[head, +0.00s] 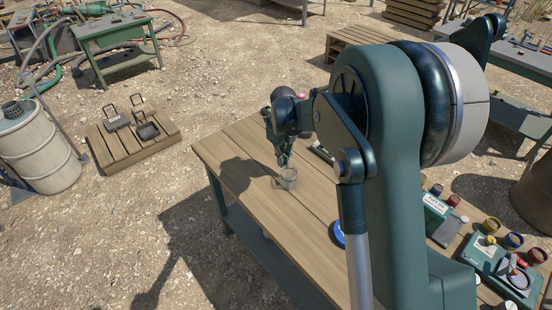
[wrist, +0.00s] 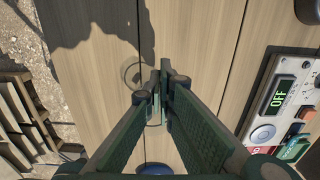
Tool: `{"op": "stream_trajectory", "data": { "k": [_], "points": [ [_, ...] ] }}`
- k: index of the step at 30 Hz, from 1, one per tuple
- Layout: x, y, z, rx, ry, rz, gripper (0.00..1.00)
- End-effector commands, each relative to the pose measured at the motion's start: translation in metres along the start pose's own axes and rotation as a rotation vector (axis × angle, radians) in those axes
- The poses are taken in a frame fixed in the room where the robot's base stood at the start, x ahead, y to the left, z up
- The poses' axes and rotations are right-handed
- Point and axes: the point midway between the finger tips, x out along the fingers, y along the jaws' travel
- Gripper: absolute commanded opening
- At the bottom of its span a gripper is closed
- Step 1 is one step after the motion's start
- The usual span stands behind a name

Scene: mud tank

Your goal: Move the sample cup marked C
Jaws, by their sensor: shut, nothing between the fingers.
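A clear, see-through cup (head: 289,179) stands upright on the wooden table (head: 240,165); no mark on it can be read, so I cannot tell if it is C. In the wrist view the cup (wrist: 126,78) shows as a faint ring, partly hidden behind my fingers. My gripper (head: 283,162) points down just above or beside the cup, its fingertips (wrist: 161,72) close together and empty. I cannot tell whether the fingers touch the cup.
A device with a display reading OFF (wrist: 284,92) is at the right in the wrist view. A blue round object (head: 338,233) lies nearer on the table. Teal boxes (head: 494,264) and several small coloured jars stand at the right. The table's left part is clear.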

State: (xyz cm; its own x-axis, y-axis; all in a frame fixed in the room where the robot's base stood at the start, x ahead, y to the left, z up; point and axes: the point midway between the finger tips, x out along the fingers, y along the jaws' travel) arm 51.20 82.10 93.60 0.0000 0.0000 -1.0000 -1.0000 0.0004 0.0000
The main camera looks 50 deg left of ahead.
Motion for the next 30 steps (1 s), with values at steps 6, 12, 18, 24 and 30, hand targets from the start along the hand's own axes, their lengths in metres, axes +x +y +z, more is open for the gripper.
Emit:
{"op": "stream_trajectory", "data": {
  "k": [6, 12, 18, 24, 30],
  "points": [
    [0.001, 0.0, -0.033, 0.0, 0.0, 0.0, 0.0],
    [0.001, 0.0, -0.063, 0.001, 0.0, 0.0, 0.0],
    [0.001, 0.0, -0.093, 0.001, 0.0, 0.0, 0.0],
    [0.001, 0.0, -0.124, 0.001, 0.0, 0.0, 0.0],
    [0.0, 0.0, -0.137, -0.001, 0.0, 0.0, 0.0]
  ]
}}
